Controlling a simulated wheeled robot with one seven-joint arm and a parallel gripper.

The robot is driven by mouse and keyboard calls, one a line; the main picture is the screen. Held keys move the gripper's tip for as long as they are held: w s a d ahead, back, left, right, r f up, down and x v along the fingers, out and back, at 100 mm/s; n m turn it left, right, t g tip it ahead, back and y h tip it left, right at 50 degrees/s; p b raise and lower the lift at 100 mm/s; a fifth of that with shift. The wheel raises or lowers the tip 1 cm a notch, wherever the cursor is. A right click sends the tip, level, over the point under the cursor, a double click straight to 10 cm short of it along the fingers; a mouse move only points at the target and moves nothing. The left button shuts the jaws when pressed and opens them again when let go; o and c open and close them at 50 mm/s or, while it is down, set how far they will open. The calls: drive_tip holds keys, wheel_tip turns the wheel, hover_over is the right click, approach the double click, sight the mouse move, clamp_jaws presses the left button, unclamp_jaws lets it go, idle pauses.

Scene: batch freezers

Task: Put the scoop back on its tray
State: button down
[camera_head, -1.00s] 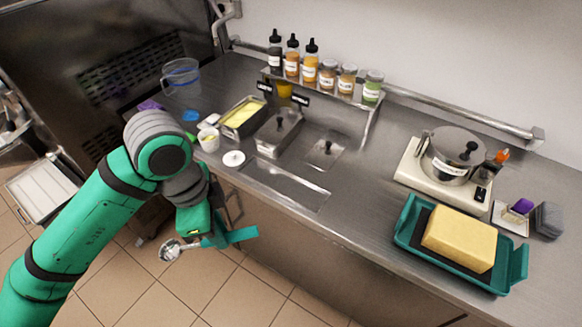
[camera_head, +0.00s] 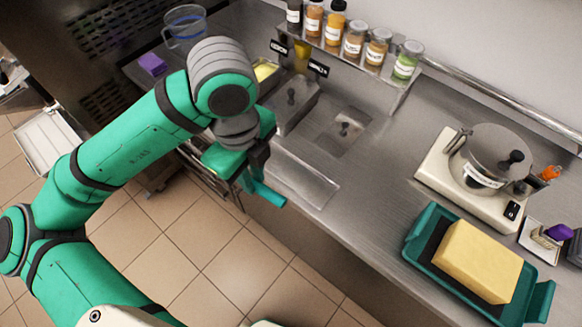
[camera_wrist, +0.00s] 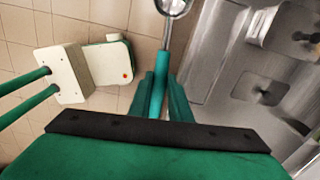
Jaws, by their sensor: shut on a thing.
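My gripper (camera_head: 250,172) is shut on the scoop near the front edge of the counter. In the head view the scoop's teal handle (camera_head: 268,194) sticks out to the lower right of the jaws, and its bowl is hidden. In the wrist view the teal handle stands between the fingers (camera_wrist: 160,95), and the metal bowl (camera_wrist: 172,6) is cut off by the top edge. A shallow, empty steel tray (camera_head: 304,180) is set along the counter's front, just right of my gripper. I cannot tell for certain that it is the scoop's tray.
Lidded steel wells (camera_head: 345,128) lie behind the shallow tray, below a shelf of bottles and jars (camera_head: 355,38). A teal tray (camera_head: 418,240) with a yellow block stands at the right, before a pot on a white base (camera_head: 440,165). The counter between is clear.

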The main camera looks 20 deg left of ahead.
drive_tip(key=shift+s+d+m, duration=0.1)
drive_tip(key=shift+d+m, duration=0.1)
drive_tip(key=shift+m, duration=0.2)
drive_tip(key=shift+w+d+f, duration=0.15)
drive_tip(key=shift+w+d, duration=0.05)
drive_tip(key=shift+w, duration=0.05)
drive_tip(key=w+d+f, duration=0.1)
drive_tip(key=w+f, duration=0.1)
drive_tip(key=w, duration=0.1)
drive_tip(key=w+d+f, duration=0.1)
drive_tip(key=w+f, duration=0.2)
drive_tip(key=w, duration=0.1)
drive_tip(key=w+d+f, duration=0.2)
drive_tip(key=w+f, duration=0.1)
drive_tip(key=w, duration=0.1)
drive_tip(key=shift+w+f, duration=0.15)
drive_tip(key=shift+w+d+f, duration=0.1)
drive_tip(key=shift+w+f, duration=0.4)
drive_tip(key=shift+f, duration=0.1)
drive_tip(key=shift+w+f, duration=0.1)
drive_tip(key=shift+f, duration=1.5)
drive_tip(key=shift+f, duration=0.1)
drive_tip(key=c, duration=1.6)
unclamp_jaws()
drive_tip(key=shift+c, duration=0.2)
